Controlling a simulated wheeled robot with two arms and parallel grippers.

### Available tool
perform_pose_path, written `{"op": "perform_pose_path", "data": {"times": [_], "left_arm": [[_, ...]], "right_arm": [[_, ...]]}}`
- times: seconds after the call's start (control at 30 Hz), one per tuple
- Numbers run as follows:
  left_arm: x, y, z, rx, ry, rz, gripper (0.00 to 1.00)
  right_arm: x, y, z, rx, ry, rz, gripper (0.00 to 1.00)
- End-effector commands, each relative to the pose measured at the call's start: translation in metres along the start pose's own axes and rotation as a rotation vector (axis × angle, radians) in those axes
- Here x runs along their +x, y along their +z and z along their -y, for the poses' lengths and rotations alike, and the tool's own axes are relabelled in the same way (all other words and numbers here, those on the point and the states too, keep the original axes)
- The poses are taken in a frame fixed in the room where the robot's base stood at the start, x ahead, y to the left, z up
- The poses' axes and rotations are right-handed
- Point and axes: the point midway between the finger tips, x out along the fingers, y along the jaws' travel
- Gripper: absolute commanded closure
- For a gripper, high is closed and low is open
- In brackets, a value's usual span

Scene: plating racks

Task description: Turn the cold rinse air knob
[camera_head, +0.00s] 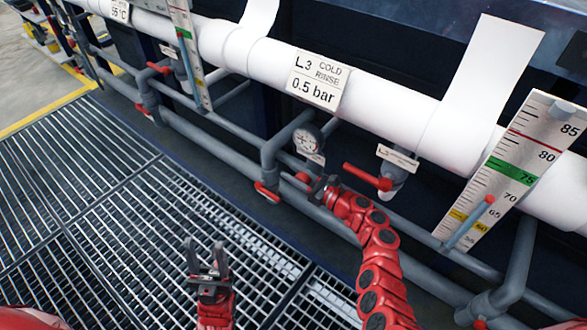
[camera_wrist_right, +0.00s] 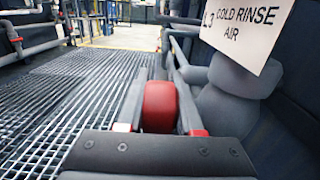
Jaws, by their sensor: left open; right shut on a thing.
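The red knob (camera_wrist_right: 160,106) sits between the two fingers of my right gripper (camera_wrist_right: 160,100), which is shut on it. A white sign reading "L3 COLD RINSE AIR" (camera_wrist_right: 245,32) hangs above and to the right of it in the wrist view. In the head view my right gripper (camera_head: 318,186) is at the grey pipework below a round gauge (camera_head: 306,142), and part of the red knob (camera_head: 302,177) shows at its tip. The fingers mostly hide the knob there. My left gripper (camera_head: 207,268) is open and empty above the floor grating.
A red lever (camera_head: 366,177) is right of the gauge, and another red handle (camera_head: 266,192) is to its left. A white pipe (camera_head: 390,112) carries an "L3 COLD RINSE 0.5 bar" sign (camera_head: 317,80). A level scale (camera_head: 515,170) stands at right. The grating (camera_head: 90,200) is clear.

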Motion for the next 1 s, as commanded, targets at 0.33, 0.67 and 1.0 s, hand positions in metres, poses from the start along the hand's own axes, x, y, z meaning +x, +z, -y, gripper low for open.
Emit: {"op": "perform_pose_path", "data": {"times": [0.33, 0.67, 1.0], "left_arm": [[0.000, 0.000, 0.000, 0.000, 0.000, 0.000, 0.50], [0.014, 0.000, 0.001, -0.005, -0.014, 0.011, 0.50], [0.046, -0.002, 0.003, -0.011, -0.034, 0.026, 0.50]], "right_arm": [[0.001, 0.000, 0.000, 0.000, 0.001, 0.002, 0.53], [0.001, 0.021, 0.000, -0.002, -0.001, 0.004, 0.53], [-0.023, 0.043, -0.032, 0.002, -0.004, 0.004, 0.53]]}}
